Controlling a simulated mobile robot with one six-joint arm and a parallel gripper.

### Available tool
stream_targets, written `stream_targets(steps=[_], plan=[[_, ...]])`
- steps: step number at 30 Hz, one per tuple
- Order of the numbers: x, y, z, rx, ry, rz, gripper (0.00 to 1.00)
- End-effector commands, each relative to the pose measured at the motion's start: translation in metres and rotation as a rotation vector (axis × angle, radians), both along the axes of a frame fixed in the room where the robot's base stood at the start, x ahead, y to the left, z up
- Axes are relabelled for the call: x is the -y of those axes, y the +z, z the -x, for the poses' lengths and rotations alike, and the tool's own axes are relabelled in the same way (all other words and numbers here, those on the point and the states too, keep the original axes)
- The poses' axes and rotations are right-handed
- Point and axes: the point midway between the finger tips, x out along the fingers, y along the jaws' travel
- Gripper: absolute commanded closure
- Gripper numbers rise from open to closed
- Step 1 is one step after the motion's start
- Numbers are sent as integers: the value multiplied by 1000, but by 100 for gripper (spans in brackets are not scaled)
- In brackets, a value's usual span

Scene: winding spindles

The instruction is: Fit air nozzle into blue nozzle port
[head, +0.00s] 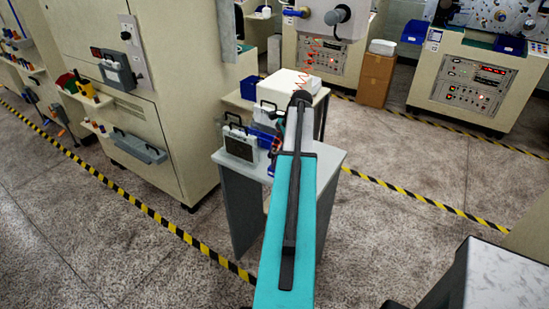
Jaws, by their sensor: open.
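My teal arm reaches forward from the bottom centre over a small grey table, ending in a dark joint near the machines behind. My gripper cannot be made out; the arm hides what lies beyond and under it. A red coiled hose (302,82) hangs just above the arm's dark joint. A small blue piece (291,12) sits at the upper end of the hose, beside a machine head. I cannot tell whether it is the nozzle or the port. No air nozzle or blue nozzle port can be identified for certain.
A grey table (228,160) carries a dark box with a handle (240,143) and blue items partly behind my arm. A large beige cabinet (170,100) stands left. A cardboard box (376,79) stands behind. Yellow-black floor tape (160,218) crosses the open floor.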

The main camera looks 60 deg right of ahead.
Motion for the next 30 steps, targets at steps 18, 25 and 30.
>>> stream_targets(steps=[18, 25, 30], plan=[[17, 52, 16, 1, -1, 1, 55], [25, 79, 23, 1, -1, 1, 55], [30, 99, 30, 1, -2, 1, 55]])
